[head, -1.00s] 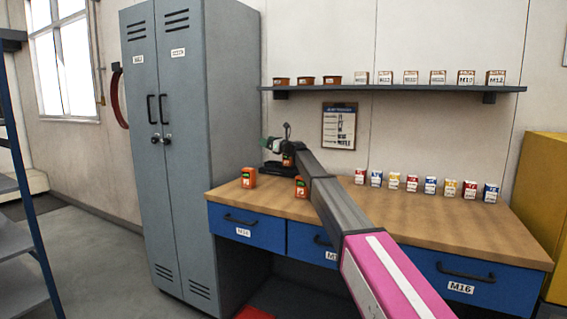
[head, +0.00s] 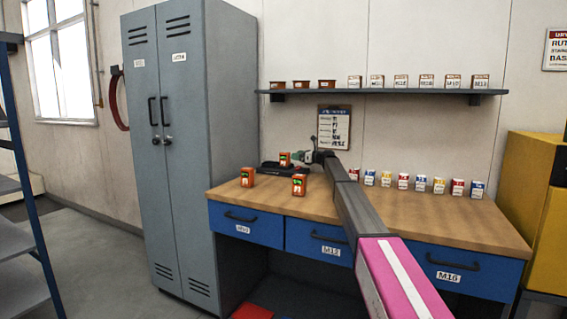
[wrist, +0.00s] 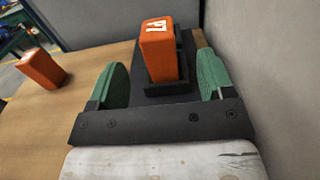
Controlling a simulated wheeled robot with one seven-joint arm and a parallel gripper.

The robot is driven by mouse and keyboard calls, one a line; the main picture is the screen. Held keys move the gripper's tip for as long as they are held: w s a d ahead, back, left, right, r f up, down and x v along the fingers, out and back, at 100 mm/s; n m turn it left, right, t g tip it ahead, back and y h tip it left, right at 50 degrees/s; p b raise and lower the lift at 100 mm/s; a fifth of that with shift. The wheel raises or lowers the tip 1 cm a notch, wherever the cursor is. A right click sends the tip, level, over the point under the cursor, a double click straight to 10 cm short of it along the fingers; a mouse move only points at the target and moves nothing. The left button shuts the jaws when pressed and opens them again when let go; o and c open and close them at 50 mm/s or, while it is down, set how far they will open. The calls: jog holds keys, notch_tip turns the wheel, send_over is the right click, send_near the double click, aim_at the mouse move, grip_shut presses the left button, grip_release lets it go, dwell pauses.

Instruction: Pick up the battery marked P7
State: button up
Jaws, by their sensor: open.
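An orange battery (wrist: 160,55) stands upright in a black holder (wrist: 165,90) in the wrist view. Its white label looks upside down and seems to read P7. It lies between the green fingers of my gripper (wrist: 163,78), which is open, with a gap on each side. In the head view this battery (head: 285,159) stands in the holder (head: 270,168) at the back of the bench, and my gripper (head: 316,156) is just right of it. Two more orange batteries stand on the bench, one at the left (head: 247,177) and one in front (head: 299,185). Their marks are too small to read.
The wooden bench (head: 410,220) has a row of small labelled cans (head: 403,182) at its back right. A grey locker (head: 190,140) stands close on the left. A shelf (head: 390,95) with small boxes hangs above. A clipboard (head: 334,127) hangs on the wall.

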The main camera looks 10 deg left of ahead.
aim_at(289, 155)
jog(key=x, duration=0.8)
jog(key=shift+s+f, duration=0.1)
jog(key=shift+f, duration=0.05)
jog(key=c, duration=1.3)
